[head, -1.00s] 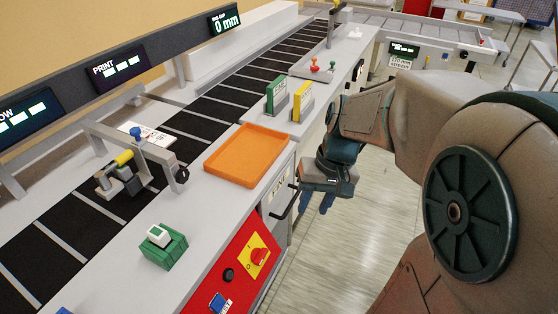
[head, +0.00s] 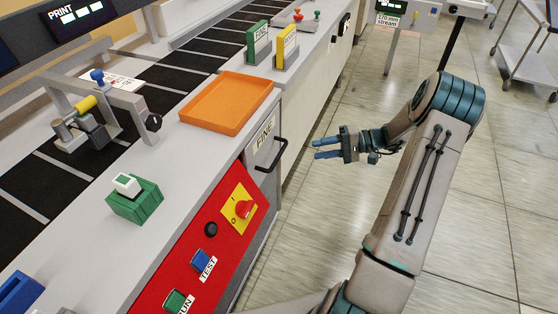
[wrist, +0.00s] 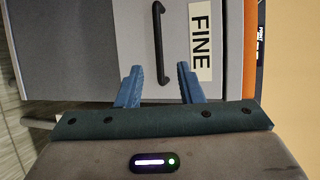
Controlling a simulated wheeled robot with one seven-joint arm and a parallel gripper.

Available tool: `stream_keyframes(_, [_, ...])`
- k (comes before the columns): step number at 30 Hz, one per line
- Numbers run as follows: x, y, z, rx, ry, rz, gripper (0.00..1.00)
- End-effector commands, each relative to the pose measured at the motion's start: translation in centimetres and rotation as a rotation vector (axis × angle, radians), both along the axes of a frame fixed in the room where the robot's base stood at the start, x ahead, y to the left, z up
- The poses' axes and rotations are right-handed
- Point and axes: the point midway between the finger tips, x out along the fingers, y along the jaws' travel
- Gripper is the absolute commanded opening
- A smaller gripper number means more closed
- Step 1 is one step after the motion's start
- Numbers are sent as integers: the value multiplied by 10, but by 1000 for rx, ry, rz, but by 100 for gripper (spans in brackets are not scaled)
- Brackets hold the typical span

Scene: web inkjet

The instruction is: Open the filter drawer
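The filter drawer (head: 258,168) is a light grey front in the counter's side, below the orange tray; it looks flush and shut. It carries a "FINE" label (head: 265,135) and a black bar handle (head: 278,157). In the wrist view the handle (wrist: 158,40) runs up and down on the grey front (wrist: 90,45), with the label (wrist: 201,40) to its right. My gripper (head: 316,149) is open and empty, its blue fingers pointing at the drawer with a gap to the handle. In the wrist view the handle's near end shows between the fingertips (wrist: 160,82).
A red panel (head: 200,245) with a rotary switch and buttons lies left of the drawer. On the counter stand an orange tray (head: 268,92), a green block (head: 135,205), and green (head: 258,42) and yellow (head: 287,45) cards. The tiled floor around my arm is clear.

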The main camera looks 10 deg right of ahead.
Motion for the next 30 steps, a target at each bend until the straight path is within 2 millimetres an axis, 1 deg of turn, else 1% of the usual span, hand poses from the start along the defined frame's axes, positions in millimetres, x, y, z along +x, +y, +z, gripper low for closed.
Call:
stream_keyframes(1, [2,-5,-6,18,-9,-14,34])
stream_keyframes(3, [3,-6,-8,32,-19,-22,34])
stream_keyframes(5, [5,-4,-9,37,-23,-25,34])
stream_keyframes(7, [7,3,-10,38,-24,-26,34])
stream_keyframes(11, [11,25,-14,36,-21,-22,34])
stream_keyframes(18, [22,75,-23,37,-20,-23,34])
stream_keyframes(21, [26,93,-27,35,-21,-23,34])
stream_keyframes(25, [31,110,-30,34,-20,-25,34])
stream_keyframes(30, [34,122,-33,33,-21,-25,34])
